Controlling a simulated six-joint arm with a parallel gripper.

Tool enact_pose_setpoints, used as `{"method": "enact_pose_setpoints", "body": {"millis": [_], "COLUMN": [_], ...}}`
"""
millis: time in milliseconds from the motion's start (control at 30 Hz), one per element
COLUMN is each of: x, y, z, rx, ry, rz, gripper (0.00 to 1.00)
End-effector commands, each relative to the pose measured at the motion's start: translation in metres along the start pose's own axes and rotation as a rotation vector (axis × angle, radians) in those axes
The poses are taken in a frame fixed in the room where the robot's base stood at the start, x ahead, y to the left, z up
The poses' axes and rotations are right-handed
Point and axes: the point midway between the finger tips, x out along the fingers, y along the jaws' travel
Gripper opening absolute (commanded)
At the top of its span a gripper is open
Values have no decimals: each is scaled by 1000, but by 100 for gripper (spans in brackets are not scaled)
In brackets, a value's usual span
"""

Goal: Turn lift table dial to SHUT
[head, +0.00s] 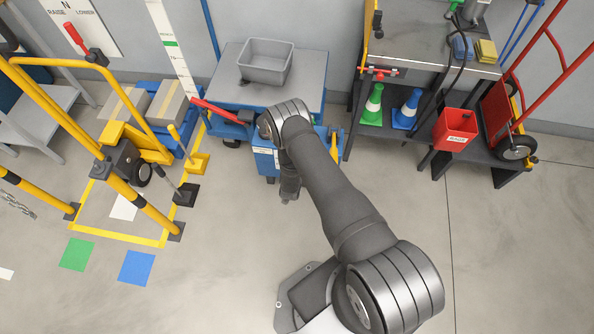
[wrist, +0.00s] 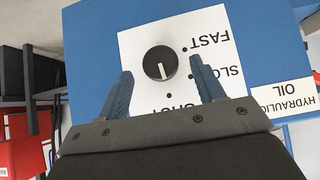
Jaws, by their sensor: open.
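The dial (wrist: 160,62) is a round black knob on a white label plate (wrist: 137,42) in the wrist view. Its white pointer line points down in the picture, toward the lowest dot. The labels are upside down: FAST and SLOW show, and the lowest word, beside that dot, is partly hidden by my gripper. My gripper (wrist: 161,72) is open, with one blue finger on each side below the dial, apart from the knob. In the head view the blue housing (head: 264,160) on the lift table (head: 225,85) is partly behind my arm, and the dial is not visible.
A grey bin (head: 265,62) sits on the lift table, with a red lever (head: 220,111) at its left. Yellow rails (head: 85,140) stand left. The floor in front is mostly clear.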

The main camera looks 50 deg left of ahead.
Motion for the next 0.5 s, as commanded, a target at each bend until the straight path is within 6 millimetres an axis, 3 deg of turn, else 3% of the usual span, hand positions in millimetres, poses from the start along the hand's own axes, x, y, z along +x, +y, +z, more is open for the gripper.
{"method": "enact_pose_setpoints", "body": {"millis": [200,500], "x": [22,29], "y": [0,0], "z": [0,0], "rx": [1,0], "ry": [1,-1], "rz": [0,0], "gripper": [62,62]}}
